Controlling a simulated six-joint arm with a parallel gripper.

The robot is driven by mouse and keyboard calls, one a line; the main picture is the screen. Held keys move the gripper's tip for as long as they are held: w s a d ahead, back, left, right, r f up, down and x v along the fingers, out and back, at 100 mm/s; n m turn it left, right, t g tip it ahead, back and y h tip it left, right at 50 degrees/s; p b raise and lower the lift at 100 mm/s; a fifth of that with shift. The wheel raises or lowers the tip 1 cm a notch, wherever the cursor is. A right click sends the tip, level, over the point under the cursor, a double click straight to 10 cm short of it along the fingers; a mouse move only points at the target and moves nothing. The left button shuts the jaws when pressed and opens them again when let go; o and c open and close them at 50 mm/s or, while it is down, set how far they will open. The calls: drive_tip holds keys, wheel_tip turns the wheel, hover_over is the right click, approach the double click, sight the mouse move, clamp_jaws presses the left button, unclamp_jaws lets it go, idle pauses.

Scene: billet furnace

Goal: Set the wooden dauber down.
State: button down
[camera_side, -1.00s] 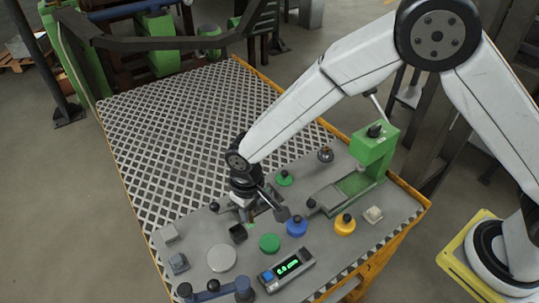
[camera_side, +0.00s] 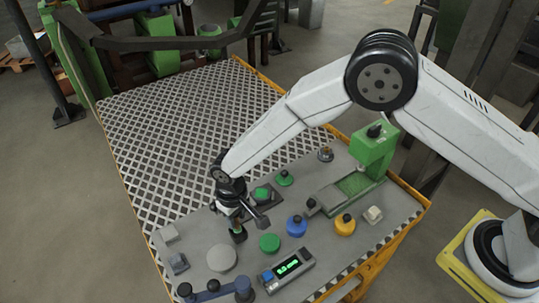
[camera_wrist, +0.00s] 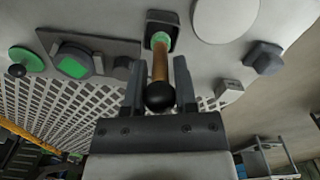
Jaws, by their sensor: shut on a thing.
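The wooden dauber (camera_wrist: 160,96) has a brown wooden shaft, a black ball knob and a green end. My gripper (camera_wrist: 159,66) is shut on its shaft, one finger on each side, in the wrist view. The green end is at the mouth of a small black square cup (camera_wrist: 150,19); how deep it sits is hidden. In the side view my gripper (camera_side: 235,212) points down just above the black cup (camera_side: 239,237), with the dauber (camera_side: 237,224) roughly upright between them.
A dark plate with a green-topped block (camera_side: 262,194) lies just right of my gripper. A grey disc (camera_side: 221,258), a green disc (camera_side: 269,243), a blue knobbed piece (camera_side: 297,226) and a lit display (camera_side: 287,269) are nearby. The patterned mesh surface (camera_side: 190,130) behind is clear.

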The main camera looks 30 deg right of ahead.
drive_tip(key=shift+f, duration=1.15)
drive_tip(key=shift+f, duration=0.15)
drive_tip(key=shift+c, duration=2)
unclamp_jaws()
drive_tip(key=shift+r, duration=0.2)
drive_tip(key=shift+r, duration=6)
